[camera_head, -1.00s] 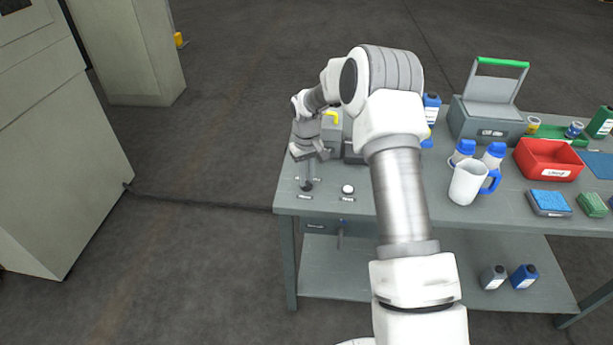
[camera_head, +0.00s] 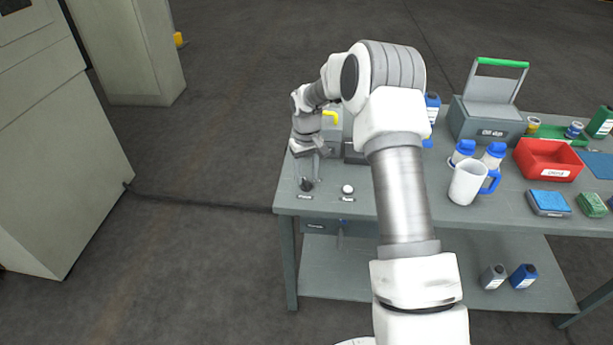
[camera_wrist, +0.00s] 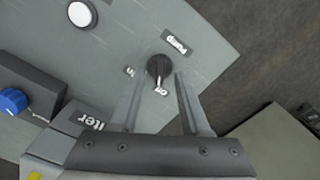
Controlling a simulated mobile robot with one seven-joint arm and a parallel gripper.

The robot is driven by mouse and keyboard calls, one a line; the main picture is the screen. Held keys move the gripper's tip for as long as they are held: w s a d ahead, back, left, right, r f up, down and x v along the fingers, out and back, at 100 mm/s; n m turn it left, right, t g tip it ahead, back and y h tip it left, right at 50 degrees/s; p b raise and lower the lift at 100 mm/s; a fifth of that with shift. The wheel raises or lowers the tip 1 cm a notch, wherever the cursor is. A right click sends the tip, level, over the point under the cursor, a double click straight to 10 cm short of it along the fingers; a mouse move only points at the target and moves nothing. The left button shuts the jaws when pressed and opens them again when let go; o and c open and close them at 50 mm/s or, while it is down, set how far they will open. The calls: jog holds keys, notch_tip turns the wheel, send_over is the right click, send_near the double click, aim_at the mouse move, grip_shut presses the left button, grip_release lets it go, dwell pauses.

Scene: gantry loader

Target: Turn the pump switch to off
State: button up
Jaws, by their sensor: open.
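The pump switch (camera_wrist: 158,68) is a small black rotary knob on the grey bench top, with a "Pump" label (camera_wrist: 177,42) beside it and small position markings around it. A pale pointer line on the knob shows in the wrist view, aimed at the marking nearest my gripper. In the head view the knob (camera_head: 306,185) stands near the bench's front left corner. My gripper (camera_wrist: 157,86) is open, its two fingers reaching down on either side of the knob. In the head view my gripper (camera_head: 308,178) is right above and around the knob. I cannot tell whether the fingers touch it.
A white round button (camera_head: 347,189) sits just right of the knob. A white jug with blue handle (camera_head: 468,183), a red bin (camera_head: 548,160) and a grey box with green handle (camera_head: 487,121) stand farther right. In the wrist view, a blue knob (camera_wrist: 13,101) is at left.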

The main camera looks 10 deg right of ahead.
aim_at(306, 181)
notch_tip(306, 181, up, 16)
jog(key=p, duration=0.2)
jog(key=shift+r, duration=0.1)
jog(key=s+r+m+t+p, duration=0.1)
jog(key=s+r+t+p, duration=0.25)
jog(key=s+r, duration=1.5)
jog(key=s+r+m+t+p, duration=0.1)
jog(key=s+r+t+p, duration=0.1)
jog(key=s, duration=1.5)
jog(key=shift+s+r+m+p, duration=0.2)
jog(key=shift+m+p, duration=0.1)
jog(key=shift+p, duration=0.6)
